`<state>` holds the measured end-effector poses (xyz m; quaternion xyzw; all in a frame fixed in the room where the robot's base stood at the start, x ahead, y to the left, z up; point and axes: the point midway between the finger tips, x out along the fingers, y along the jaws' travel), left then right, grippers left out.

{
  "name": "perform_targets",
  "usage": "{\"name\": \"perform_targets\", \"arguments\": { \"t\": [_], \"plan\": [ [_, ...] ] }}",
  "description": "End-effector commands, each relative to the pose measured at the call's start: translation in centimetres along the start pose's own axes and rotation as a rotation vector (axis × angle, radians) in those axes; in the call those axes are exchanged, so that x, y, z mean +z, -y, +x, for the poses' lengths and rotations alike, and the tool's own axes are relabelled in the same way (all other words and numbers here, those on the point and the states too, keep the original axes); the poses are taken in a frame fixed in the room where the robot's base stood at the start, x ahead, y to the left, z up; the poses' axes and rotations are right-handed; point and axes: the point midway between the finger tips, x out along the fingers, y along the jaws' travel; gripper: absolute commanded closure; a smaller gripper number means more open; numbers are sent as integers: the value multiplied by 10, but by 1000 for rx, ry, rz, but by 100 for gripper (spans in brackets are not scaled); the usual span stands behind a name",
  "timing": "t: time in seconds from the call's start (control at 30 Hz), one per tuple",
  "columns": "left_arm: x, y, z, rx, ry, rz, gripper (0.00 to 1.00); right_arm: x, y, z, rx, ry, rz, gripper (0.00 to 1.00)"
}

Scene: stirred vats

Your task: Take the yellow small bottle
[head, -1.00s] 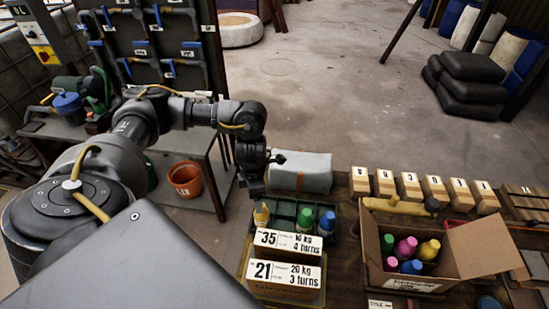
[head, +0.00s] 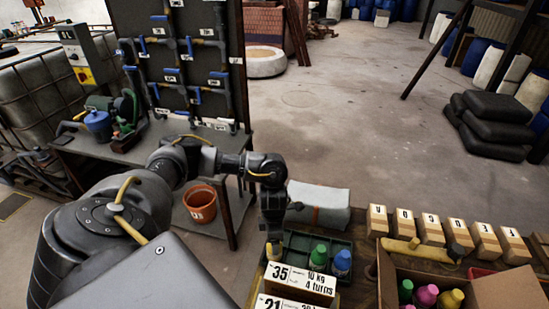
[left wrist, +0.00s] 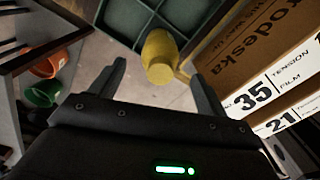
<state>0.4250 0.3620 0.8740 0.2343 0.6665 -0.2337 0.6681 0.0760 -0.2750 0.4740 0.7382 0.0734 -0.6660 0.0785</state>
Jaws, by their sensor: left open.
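The yellow small bottle (left wrist: 160,55) shows in the left wrist view, between and just beyond the tips of my left gripper (left wrist: 157,72). The fingers are spread on both sides of it and do not close on it. In the head view my left gripper (head: 273,238) points down right above the bottle and hides most of it. The bottle is at the left end of a green divided tray (left wrist: 112,20), beside the box marked 35 (head: 310,284). My right gripper is not in view.
A green-capped bottle (head: 318,257) and a blue-capped bottle (head: 342,263) stand close to the right in the tray. The box marked 21 (head: 283,304) is in front. A cardboard box (head: 509,291) with several coloured bottles stands at the right. A grey bundle (head: 318,205) lies behind.

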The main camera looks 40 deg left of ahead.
Motion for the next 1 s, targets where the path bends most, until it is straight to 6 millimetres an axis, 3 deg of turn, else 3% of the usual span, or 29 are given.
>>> {"name": "perform_targets", "arguments": {
  "t": [0.1,0.23,0.53,0.9,1.0],
  "plan": [
    [3,0,15,-2,-5,-3,24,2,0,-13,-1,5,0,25],
    [3,0,32,-2,-2,-1,24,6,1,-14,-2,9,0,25],
    [3,0,38,-1,0,0,24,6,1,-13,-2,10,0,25],
    [3,0,38,-1,0,0,72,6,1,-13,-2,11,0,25],
    [3,0,37,-1,1,-1,80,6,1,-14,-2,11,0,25]
  ]
}}
